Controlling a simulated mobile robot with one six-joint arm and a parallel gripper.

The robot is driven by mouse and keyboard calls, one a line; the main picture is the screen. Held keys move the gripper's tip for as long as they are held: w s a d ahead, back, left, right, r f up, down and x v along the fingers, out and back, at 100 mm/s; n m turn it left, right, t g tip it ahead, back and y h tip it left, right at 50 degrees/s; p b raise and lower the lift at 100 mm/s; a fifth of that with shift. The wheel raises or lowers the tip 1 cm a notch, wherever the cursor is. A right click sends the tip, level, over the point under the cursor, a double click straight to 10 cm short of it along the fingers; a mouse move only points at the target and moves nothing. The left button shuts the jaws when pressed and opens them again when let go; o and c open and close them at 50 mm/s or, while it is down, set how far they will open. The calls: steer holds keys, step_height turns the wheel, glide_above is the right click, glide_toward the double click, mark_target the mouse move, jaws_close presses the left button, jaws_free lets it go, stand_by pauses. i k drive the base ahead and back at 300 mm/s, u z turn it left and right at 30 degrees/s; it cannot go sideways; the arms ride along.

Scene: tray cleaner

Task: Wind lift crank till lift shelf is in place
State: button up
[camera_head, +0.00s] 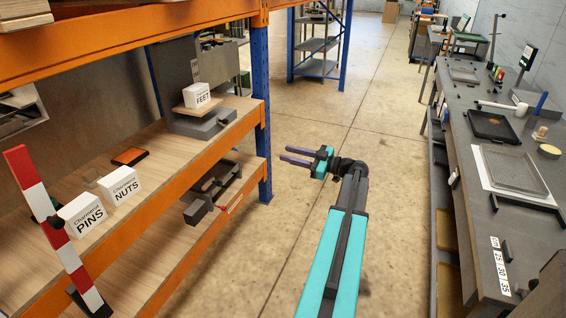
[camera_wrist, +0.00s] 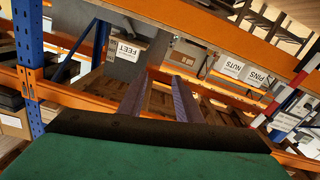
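My gripper (camera_head: 285,155) is open and empty in the head view, its two purple fingers apart and pointing left toward the orange rack, over the open aisle. In the wrist view the fingers (camera_wrist: 158,90) stand apart with nothing between them. A grey block (camera_head: 203,124) with a small dark knob on its front stands at the rack shelf's far end. A wooden board (camera_head: 202,105) carrying the white FEET box (camera_head: 197,95) is above it. The wrist view also shows the FEET box (camera_wrist: 126,50). I cannot tell for certain which part is the lift crank or lift shelf.
The PINS box (camera_head: 84,214) and NUTS box (camera_head: 119,186) stand on the rack shelf (camera_head: 165,160). A red-and-white striped bar (camera_head: 62,238) leans at the near left. A blue post (camera_head: 261,110) bounds the rack. A grey workbench (camera_head: 470,180) lines the right; the aisle floor between is clear.

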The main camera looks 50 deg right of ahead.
mark_target(223, 123)
steer(key=z, duration=0.55)
steer(key=i, duration=0.85)
steer(key=u, duration=0.6)
